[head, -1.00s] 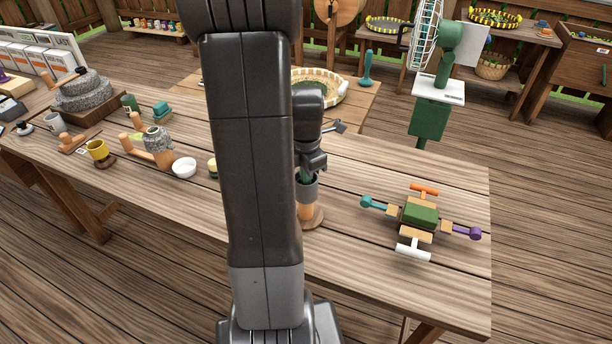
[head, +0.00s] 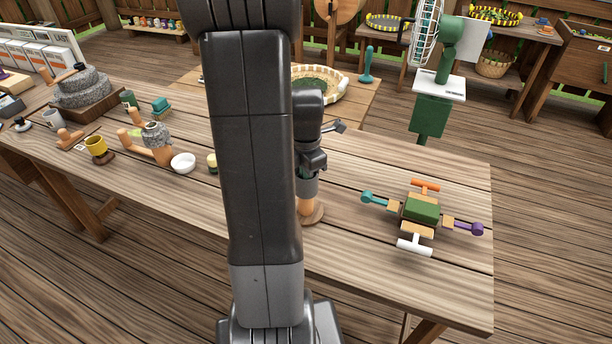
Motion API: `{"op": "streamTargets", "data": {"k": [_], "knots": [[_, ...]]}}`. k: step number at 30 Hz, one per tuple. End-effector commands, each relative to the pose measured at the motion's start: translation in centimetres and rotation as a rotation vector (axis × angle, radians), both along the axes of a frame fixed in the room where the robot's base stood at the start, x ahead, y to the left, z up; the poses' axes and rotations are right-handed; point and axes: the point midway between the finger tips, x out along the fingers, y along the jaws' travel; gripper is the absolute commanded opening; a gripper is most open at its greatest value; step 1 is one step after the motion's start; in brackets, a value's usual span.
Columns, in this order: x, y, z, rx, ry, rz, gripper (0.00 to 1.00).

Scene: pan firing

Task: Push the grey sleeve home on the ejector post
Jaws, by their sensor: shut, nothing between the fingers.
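The grey sleeve (head: 308,189) sits around the upper part of the ejector post, whose orange-tan lower part (head: 306,206) shows below it. The post stands upright on a round wooden base (head: 316,216) on the table. My gripper (head: 307,171) points down directly over the sleeve, shut, with no object seen between its fingers. Whether its fingertips touch the sleeve top cannot be told. My arm hides the left side of the post, sleeve and base.
Right of the post, a green block with coloured handles (head: 421,209) lies on the table (head: 370,270). Left of my arm are a white bowl (head: 183,163), a yellow cup (head: 96,147) and a stone mill (head: 80,88). The table's front right is bare.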

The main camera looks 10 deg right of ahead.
Motion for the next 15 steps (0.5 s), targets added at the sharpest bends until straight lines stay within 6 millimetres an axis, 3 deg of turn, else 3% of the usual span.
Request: {"op": "streamTargets", "data": {"k": [5,15], "knots": [[-0.2,0.1,-0.2,0.003,0.007,-0.001,0.0],[-0.2,0.1,2.7,0.002,0.005,-0.001,0.0]]}}
